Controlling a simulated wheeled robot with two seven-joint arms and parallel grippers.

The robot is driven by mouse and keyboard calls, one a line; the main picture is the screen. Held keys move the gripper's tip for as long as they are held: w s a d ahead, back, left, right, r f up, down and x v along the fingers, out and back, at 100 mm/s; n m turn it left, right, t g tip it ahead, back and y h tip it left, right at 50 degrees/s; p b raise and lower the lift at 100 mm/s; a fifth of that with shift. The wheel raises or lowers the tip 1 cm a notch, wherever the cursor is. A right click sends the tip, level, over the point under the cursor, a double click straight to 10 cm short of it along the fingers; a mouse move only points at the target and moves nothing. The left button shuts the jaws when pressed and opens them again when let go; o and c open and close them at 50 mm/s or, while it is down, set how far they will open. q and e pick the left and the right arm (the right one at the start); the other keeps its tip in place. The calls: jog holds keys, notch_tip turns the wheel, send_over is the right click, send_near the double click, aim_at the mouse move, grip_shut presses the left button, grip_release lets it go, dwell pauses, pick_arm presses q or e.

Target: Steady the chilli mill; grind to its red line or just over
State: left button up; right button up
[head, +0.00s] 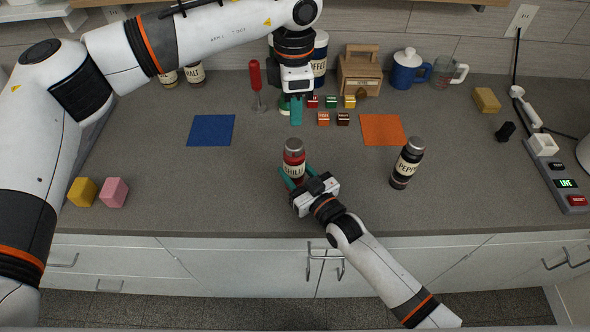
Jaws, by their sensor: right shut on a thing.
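The chilli mill (294,151) is a red cylinder with a grey cap and a cream label, and it stands upright on the counter near the front. My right gripper (293,178) is shut on its lower body, coming from the front right. The mill's red line cannot be made out. My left gripper (296,108) is above and behind the mill, pointing down, apart from it. Its teal fingers overlap in this view, so their gap does not show.
A dark pepper mill (407,164) stands to the right. A blue mat (211,130) and an orange mat (382,130) lie behind. Several small coloured blocks (323,118) lie behind the chilli mill. A yellow block (82,191) and pink block (114,192) sit at left. A switch panel (566,183) is far right.

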dwell(0.3)
pick_arm(q)
jog(key=o, duration=0.5)
jog(key=shift+s+d+f, duration=0.15)
jog(key=shift+f, duration=0.1)
jog(key=s+d+f+n+g+h, duration=0.3)
jog(key=s+d+f+h, duration=0.2)
jog(key=s+d+h, duration=0.1)
jog(key=shift+s+d+n+g+h, duration=0.3)
jog(key=shift+s+n, duration=0.1)
jog(key=shift+s, duration=0.1)
jog(key=m+t+h, duration=0.6)
jog(key=m+t, duration=1.1)
jog(key=m, duration=1.5)
send_near(301, 141)
jog(key=x, duration=0.6)
jog(key=f+x, duration=0.1)
jog(key=x, duration=0.3)
jog(key=shift+w+a, duration=0.2)
jog(key=shift+c, duration=0.2)
jog(key=c, duration=1)
